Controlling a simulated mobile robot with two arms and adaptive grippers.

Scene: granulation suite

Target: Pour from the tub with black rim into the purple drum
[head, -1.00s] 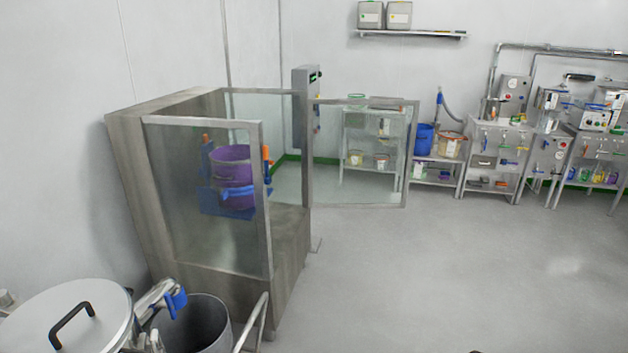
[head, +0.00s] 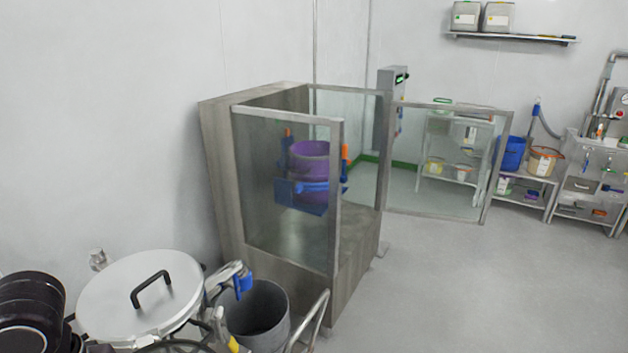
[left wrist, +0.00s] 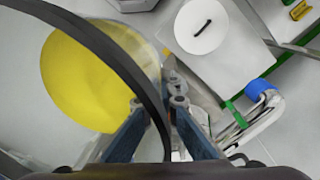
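The purple drum (head: 313,190) stands upright inside the glass-sided steel enclosure, held by a blue cradle (head: 300,198). I see it partly through the glass panel. The tub with black rim fills the left of the left wrist view, with its thick black rim (left wrist: 112,58) and yellow contents (left wrist: 80,80). A black rim arc, probably the same tub, shows at the bottom edge of the head view (head: 175,344). The fingers of my left gripper (left wrist: 160,120) stand on either side of the rim and appear shut on it. My right gripper is in neither view.
A steel vessel with a black-handled lid (head: 140,295) and an open grey bin (head: 258,312) stand in front of the enclosure (head: 225,185). A glass door (head: 440,160) stands swung out to the right. Shelves and benches line the back; the floor at right (head: 470,290) is clear.

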